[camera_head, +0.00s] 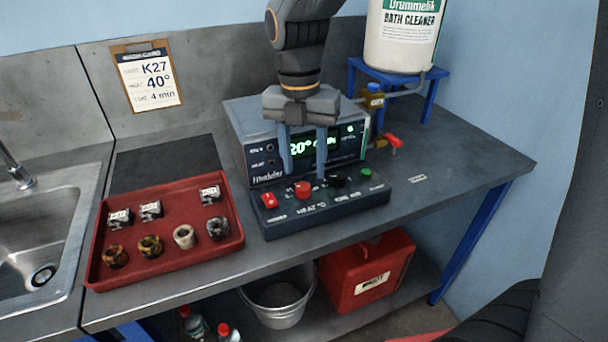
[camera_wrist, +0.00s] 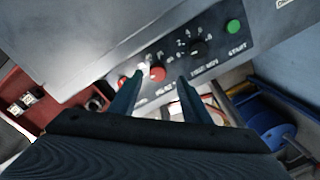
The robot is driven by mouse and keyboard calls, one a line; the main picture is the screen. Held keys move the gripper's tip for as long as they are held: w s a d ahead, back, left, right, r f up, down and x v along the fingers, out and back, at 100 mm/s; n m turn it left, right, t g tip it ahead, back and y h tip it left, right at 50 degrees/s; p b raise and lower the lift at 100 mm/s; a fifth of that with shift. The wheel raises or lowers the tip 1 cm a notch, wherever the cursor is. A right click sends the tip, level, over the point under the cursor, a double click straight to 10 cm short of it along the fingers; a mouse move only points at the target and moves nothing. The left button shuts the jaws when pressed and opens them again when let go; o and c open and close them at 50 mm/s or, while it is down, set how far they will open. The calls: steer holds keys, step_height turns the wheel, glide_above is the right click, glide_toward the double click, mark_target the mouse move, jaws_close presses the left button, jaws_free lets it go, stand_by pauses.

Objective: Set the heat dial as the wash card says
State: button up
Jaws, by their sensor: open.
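The wash card (camera_head: 151,78) on the back wall reads K27, 40° and 4 min. The red heat dial (camera_head: 302,189) sits on the dark front panel of the washer (camera_head: 255,160), above a "HEAT °C" label. The green display (camera_head: 318,147) shows 20°; its other text is partly hidden by my fingers. My gripper (camera_head: 303,174) is open and points down, just above the heat dial. In the wrist view the red dial (camera_wrist: 157,74) shows between my fingertips; I cannot tell whether they touch it.
A black knob (camera_head: 337,181) and green start button (camera_head: 366,173) lie right of the dial, and a red switch (camera_head: 269,200) left. A red tray (camera_head: 165,262) with several small parts stands at left. A white drum (camera_head: 400,45) stands on a blue stand behind.

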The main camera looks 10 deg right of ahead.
mark_target(302, 185)
steer(key=shift+s+a+f, duration=0.1)
steer(key=shift+f, duration=1.05)
steer(key=shift+s+a+f, duration=0.1)
steer(key=shift+f, duration=1.05)
steer(key=c, duration=1.1)
